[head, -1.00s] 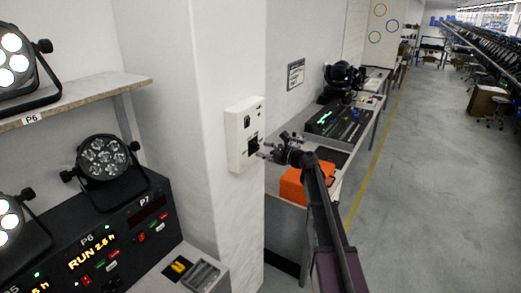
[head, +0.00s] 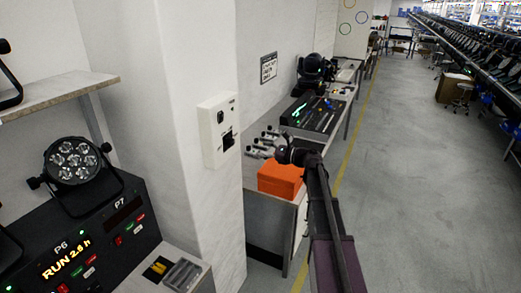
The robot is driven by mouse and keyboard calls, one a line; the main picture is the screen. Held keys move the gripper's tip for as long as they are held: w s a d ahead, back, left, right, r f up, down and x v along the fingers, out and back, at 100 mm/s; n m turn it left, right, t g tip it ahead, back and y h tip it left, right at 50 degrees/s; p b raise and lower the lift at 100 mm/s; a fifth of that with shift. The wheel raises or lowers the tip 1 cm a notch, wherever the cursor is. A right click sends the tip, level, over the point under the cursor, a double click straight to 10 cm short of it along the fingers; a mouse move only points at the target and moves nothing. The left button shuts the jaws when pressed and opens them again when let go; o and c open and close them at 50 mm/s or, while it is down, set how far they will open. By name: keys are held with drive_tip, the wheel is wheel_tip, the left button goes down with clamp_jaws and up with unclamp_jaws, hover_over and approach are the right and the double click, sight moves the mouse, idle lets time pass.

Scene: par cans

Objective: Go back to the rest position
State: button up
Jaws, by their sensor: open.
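My gripper (head: 262,143) is in the head view, at the end of my dark arm reaching up from the lower right. Its fingers are spread and nothing shows between them. It hangs to the right of the white wall box (head: 211,139), clear of it, with the far bench behind it. The wall box has a dark opening on its front and sits on the wall pillar.
An orange box (head: 281,178) stands on the bench below my gripper. A control console (head: 311,115) and a black moving-head lamp (head: 317,71) are behind it. At left are a par can (head: 74,160) and the P6/P7 panel (head: 88,248).

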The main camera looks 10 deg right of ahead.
drive_tip(key=s+a+f+n+g+h+b, duration=0.2)
drive_tip(key=s+a+f+n+g+h, duration=0.4)
drive_tip(key=s+a+f+n, duration=0.6)
drive_tip(key=s+d+f+n+g+h, duration=0.2)
drive_tip(key=s+f+n+h, duration=0.2)
drive_tip(key=s, duration=0.5)
drive_tip(key=s+d+f+n+g+h+b, duration=0.1)
drive_tip(key=s+d+f+n+g+h, duration=0.1)
drive_tip(key=s+f+n, duration=0.4)
drive_tip(key=s+d+n+h, duration=0.1)
drive_tip(key=s+h, duration=0.1)
drive_tip(key=s, duration=0.1)
drive_tip(key=shift+s+d+g, duration=0.2)
drive_tip(key=shift+g, duration=0.2)
idle(0.4)
